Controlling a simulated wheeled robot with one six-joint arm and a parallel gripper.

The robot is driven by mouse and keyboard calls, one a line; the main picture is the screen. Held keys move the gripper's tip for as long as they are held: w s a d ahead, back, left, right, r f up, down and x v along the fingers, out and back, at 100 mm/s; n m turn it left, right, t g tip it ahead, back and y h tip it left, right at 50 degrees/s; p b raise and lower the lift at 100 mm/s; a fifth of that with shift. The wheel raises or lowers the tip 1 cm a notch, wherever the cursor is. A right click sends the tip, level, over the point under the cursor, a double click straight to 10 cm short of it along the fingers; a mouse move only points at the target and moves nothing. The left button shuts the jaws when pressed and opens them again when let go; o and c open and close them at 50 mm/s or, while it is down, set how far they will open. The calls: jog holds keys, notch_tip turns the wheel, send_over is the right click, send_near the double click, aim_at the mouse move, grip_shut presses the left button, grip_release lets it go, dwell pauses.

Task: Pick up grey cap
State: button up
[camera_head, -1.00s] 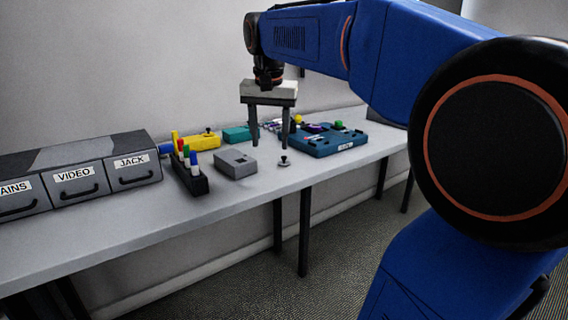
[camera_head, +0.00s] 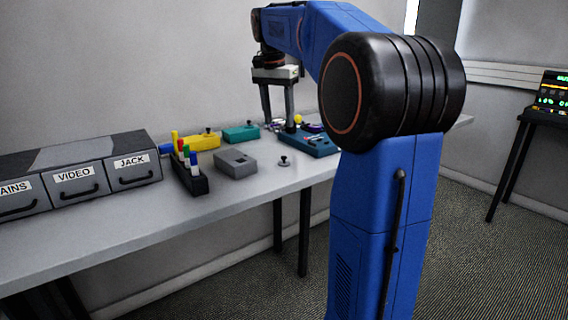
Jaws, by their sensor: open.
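A small grey cap (camera_head: 284,161) with a dark knob on top lies on the table near its front edge, right of a grey box. My gripper (camera_head: 278,123) points down with its two dark fingers apart and nothing between them. In the picture its fingertips are above the cap, over the part of the table behind it. The cap is in full view and apart from the fingers.
The grey box (camera_head: 235,163) and a black rack of coloured pens (camera_head: 189,180) stand left of the cap. Labelled drawers (camera_head: 75,187) stand far left.

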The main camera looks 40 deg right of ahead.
send_over(284, 160)
jog(key=a, duration=0.1)
notch_tip(284, 160, down, 8)
jog(key=shift+a+f, duration=0.1)
jog(key=shift+f, duration=0.1)
jog(key=shift+w+d+f, duration=0.1)
jog(key=shift+d+f, duration=0.1)
jog(key=shift+f, duration=0.7)
jog(key=shift+d+f, duration=0.15)
jog(key=shift+f, duration=0.7)
jog(key=shift+w+d+f, duration=0.1)
jog(key=shift+d+f, duration=0.1)
jog(key=shift+f, duration=0.7)
jog(key=c, duration=1.1)
